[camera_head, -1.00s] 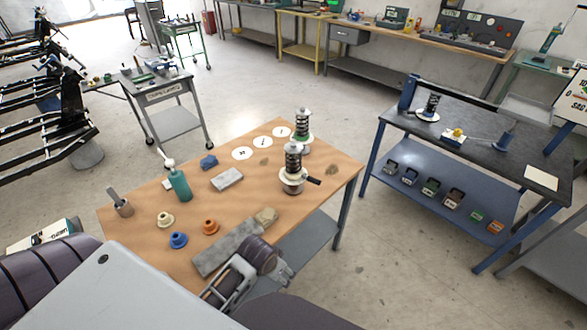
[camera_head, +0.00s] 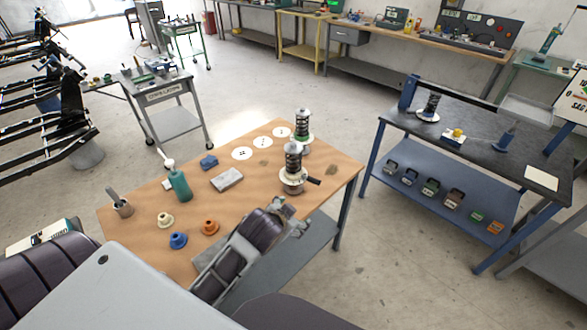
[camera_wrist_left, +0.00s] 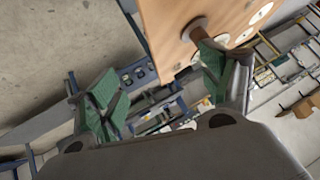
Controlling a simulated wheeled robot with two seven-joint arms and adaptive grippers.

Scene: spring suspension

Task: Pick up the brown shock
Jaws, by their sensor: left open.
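Two spring shocks stand upright on the wooden table (camera_head: 135,222). The nearer shock (camera_head: 293,160) has a dark coil, a pale round seat and a dark handle sticking out to the right. The farther shock (camera_head: 302,125) has a green band low on it.
A teal bottle (camera_head: 180,185), a grey block (camera_head: 227,179), and cream (camera_head: 165,220), blue (camera_head: 178,240) and orange (camera_head: 210,227) bushings sit on the table. White discs (camera_head: 242,153) lie at the back. Another shock (camera_head: 431,106) stands on the dark bench at the right.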

